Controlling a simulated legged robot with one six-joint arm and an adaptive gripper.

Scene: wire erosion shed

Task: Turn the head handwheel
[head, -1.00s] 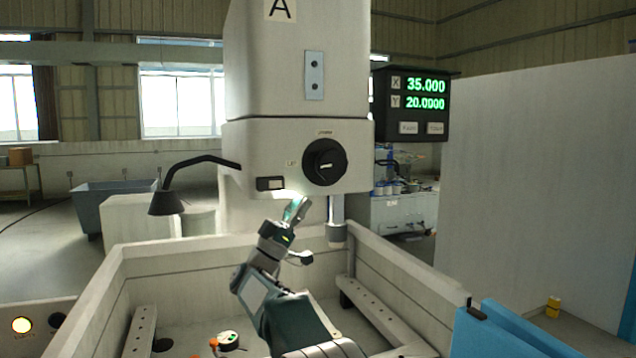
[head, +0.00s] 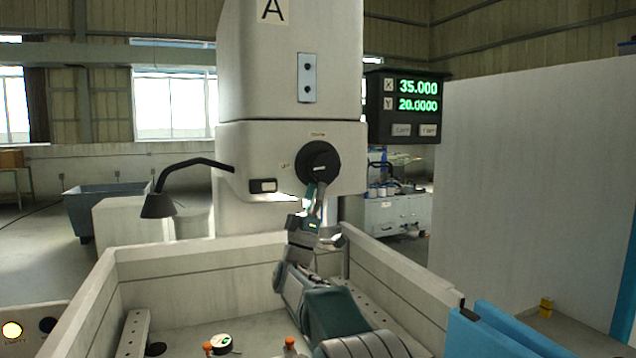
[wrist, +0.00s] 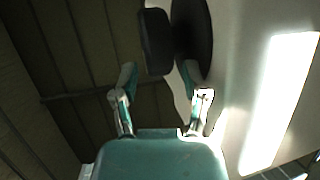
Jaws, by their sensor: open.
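The head handwheel (head: 318,150) is a round black disc on the front of the pale machine head, with a raised grip at its centre. In the wrist view, the black disc of the handwheel (wrist: 196,35) shows from the side, with its thick grip (wrist: 155,42) standing out to the left. My gripper (head: 315,190) is at the lower edge of the wheel in the head view. In the wrist view my gripper (wrist: 159,80) is open and empty. I cannot tell if the right finger touches the disc.
A black lamp (head: 158,204) on a curved arm hangs left of the head. A small switch (head: 263,186) sits below left of the wheel. A readout box (head: 404,107) stands to the right. The pale tank walls (head: 200,259) surround my arm below.

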